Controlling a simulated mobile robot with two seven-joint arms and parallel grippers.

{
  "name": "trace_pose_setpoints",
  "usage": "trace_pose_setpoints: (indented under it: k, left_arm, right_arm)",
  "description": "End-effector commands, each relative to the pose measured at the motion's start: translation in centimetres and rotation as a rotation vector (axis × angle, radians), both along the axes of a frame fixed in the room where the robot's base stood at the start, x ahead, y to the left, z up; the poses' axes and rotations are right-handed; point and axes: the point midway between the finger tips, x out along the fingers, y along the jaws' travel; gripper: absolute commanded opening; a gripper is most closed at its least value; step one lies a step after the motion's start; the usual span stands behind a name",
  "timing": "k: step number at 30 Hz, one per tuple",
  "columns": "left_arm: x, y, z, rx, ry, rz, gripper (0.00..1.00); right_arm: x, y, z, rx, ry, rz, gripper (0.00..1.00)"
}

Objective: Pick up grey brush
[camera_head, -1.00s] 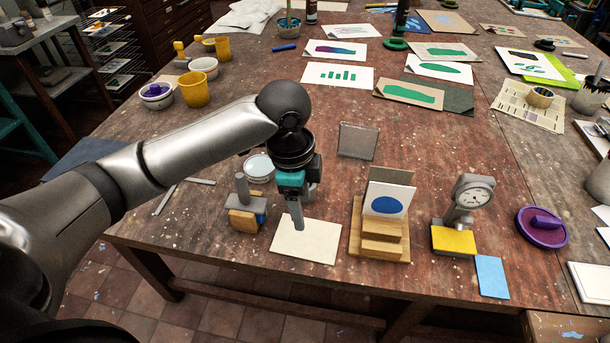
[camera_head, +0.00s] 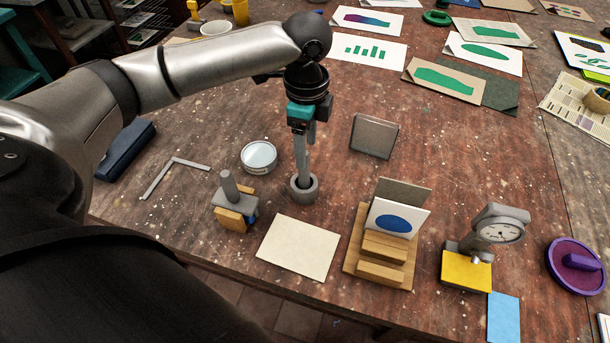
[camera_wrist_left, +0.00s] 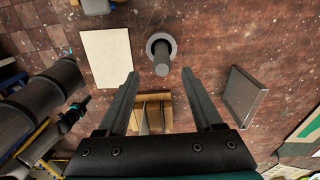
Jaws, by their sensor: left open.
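The grey brush (camera_head: 304,190) stands on the table as a round grey base with an upright grey post. It also shows in the left wrist view (camera_wrist_left: 162,47), just beyond the fingertips. My left gripper (camera_head: 304,172) points down right over it, and its fingers overlap the post in the head view. In the left wrist view the two fingers of my left gripper (camera_wrist_left: 160,74) are spread apart with nothing held between them. I cannot tell whether the post is between the fingertips. My right gripper's fingers do not show.
Nearby are a blank cream sheet (camera_head: 298,247), a grey-handled block on wood (camera_head: 235,203), a round tin (camera_head: 258,157), a grey plate (camera_head: 374,136) and a wooden stand (camera_head: 381,262). A dial gauge (camera_head: 496,227) stands at the right. Bare table lies behind the brush.

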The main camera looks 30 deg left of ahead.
Motion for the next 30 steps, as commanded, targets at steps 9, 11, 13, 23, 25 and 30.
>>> trace_pose_setpoints:
  k: [9,11,13,23,25,30]
  left_arm:
    - [0.0,0.0,-3.7,0.000,-0.001,0.001,0.68]
    - [0.0,0.1,-4.1,0.000,-0.001,0.001,0.68]
    - [0.0,0.3,-5.1,0.001,0.001,0.001,0.68]
    - [0.0,0.6,-8.8,-0.001,-0.002,-0.001,0.68]
    - [0.0,0.6,-8.9,-0.001,-0.002,-0.001,0.68]
    - [0.0,0.6,-8.8,-0.001,-0.002,-0.001,0.65]
  right_arm:
    - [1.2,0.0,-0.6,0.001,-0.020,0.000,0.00]
    - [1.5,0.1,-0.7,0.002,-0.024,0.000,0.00]
    - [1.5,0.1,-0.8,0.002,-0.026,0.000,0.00]
    - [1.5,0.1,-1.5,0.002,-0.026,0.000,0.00]
    - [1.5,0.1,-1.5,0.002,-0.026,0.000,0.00]
    - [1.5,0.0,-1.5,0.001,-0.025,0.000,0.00]
